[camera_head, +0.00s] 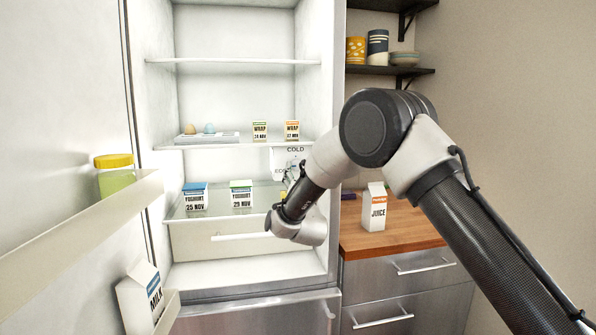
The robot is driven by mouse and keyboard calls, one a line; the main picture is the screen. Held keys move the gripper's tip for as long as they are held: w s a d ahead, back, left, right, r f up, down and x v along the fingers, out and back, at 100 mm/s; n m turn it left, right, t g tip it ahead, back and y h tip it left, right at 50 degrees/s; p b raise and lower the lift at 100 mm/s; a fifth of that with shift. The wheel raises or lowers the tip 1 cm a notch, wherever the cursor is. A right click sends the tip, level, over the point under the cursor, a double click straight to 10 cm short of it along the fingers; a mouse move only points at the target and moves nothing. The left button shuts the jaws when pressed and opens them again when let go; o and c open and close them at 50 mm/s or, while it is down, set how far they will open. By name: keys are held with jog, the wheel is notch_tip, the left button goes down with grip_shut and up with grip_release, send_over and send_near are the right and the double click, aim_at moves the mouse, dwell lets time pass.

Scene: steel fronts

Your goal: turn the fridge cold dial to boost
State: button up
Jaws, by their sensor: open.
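The fridge stands open. Its cold dial panel (290,160) is a small pale panel under the middle shelf, with the word COLD above it and part of another label at its left. The dial itself is mostly hidden behind my gripper and wrist, so I cannot read its setting. My gripper (290,178) is open, small in view and partly covered by my own arm. It is in front of the panel; I cannot tell whether it touches the dial.
Two yoghurts (195,196) stand on the glass shelf left of my gripper. Two wraps (260,132) and a tray with eggs (207,137) sit above. The open door holds a jar (114,174) and milk (141,297). A juice carton (376,207) stands on the wooden counter (410,233).

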aim_at(296, 165)
jog(key=shift+x, duration=1.2)
jog(key=shift+c, duration=0.3)
jog(key=c, duration=0.9)
jog(key=shift+c, duration=0.2)
